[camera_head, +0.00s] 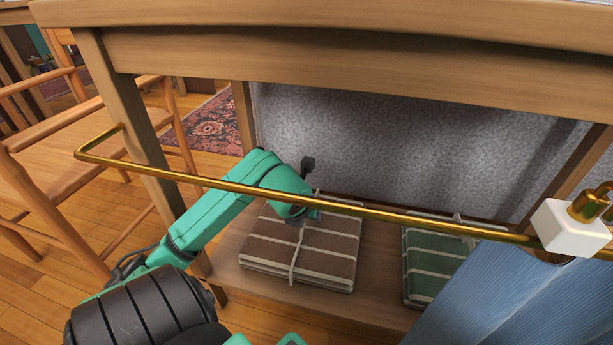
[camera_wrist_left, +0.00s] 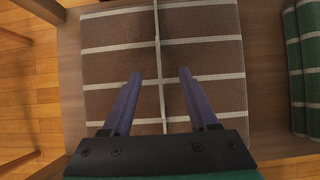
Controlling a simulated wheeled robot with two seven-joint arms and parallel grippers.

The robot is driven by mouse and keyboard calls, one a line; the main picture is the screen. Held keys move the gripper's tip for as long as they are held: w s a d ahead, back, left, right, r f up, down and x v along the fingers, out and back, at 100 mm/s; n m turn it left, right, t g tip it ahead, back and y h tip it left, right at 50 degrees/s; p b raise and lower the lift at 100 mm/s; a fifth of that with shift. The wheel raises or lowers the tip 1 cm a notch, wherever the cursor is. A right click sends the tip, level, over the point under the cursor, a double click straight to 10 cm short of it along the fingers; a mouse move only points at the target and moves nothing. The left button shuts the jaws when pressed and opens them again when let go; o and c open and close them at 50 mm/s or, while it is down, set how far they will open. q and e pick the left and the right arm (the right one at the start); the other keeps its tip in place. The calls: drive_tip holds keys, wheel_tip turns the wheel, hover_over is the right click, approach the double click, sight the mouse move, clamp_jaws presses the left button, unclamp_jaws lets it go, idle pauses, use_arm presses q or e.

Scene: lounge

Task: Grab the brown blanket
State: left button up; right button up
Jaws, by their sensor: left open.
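The brown blanket (camera_head: 296,246) is folded, with pale stripes and a light tie. It lies flat on the low wooden shelf under the table. It also fills the middle of the left wrist view (camera_wrist_left: 120,62), with the tie running between my fingers. My left arm reaches under the table, and its gripper (camera_wrist_left: 160,88) is open above the blanket, one finger on each side of the tie. I cannot tell whether the fingertips touch the cloth. In the head view the left gripper is mostly hidden by its own wrist. My right gripper is not in view.
A folded green striped blanket (camera_head: 432,262) lies to the right on the shelf (camera_head: 375,285). A brass rail (camera_head: 340,207) crosses in front, and the table's wooden edge (camera_head: 330,65) is above. A blue cloth (camera_head: 510,295) hangs at the right. A wooden chair (camera_head: 60,165) stands at left.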

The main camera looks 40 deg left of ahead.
use_arm(q)
drive_tip(key=x, duration=0.2)
drive_tip(key=shift+f, duration=0.25)
drive_tip(key=shift+r, duration=0.1)
clamp_jaws()
idle(1.0)
